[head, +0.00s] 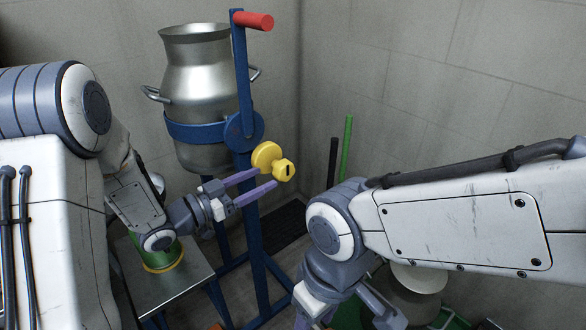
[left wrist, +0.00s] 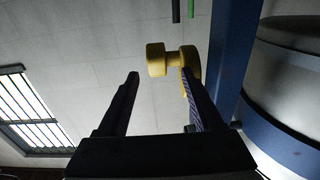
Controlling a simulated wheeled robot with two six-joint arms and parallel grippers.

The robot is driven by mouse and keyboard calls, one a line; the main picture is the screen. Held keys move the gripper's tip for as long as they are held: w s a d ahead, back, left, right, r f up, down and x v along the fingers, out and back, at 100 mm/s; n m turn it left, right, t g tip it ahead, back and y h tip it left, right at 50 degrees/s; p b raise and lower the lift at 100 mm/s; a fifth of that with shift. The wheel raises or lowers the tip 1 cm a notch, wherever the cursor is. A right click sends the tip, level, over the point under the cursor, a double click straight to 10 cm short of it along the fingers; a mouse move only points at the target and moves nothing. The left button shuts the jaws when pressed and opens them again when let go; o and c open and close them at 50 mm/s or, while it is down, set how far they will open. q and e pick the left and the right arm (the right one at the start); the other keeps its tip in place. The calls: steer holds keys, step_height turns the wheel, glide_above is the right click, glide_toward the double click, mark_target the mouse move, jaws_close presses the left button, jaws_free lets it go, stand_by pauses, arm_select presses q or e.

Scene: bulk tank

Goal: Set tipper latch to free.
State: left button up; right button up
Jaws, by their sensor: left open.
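The yellow tipper latch (head: 267,156) sits on the blue tipper frame (head: 245,90), below the blue round pivot plate. It has a disc and a knob with a dark mark on its end face. My left gripper (head: 266,181) is open and empty, with its fingertips close to the knob. In the left wrist view the latch knob (left wrist: 156,59) shows just past the open fingers (left wrist: 160,78), and the right finger overlaps the yellow disc. I cannot tell whether anything touches. My right gripper (head: 314,312) is only partly visible at the bottom edge, its fingers mostly cut off.
A metal milk can (head: 196,70) hangs in the blue frame, with a red handle (head: 253,21) above. A metal table (head: 170,282) with a green and yellow container (head: 162,257) stands at lower left. Green (head: 346,150) and black poles lean near the corner.

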mark_target(284, 170)
arm_select(q)
steer(key=x, duration=1)
steer(key=shift+d, duration=0.3)
steer(key=shift+r, duration=0.1)
jaws_close()
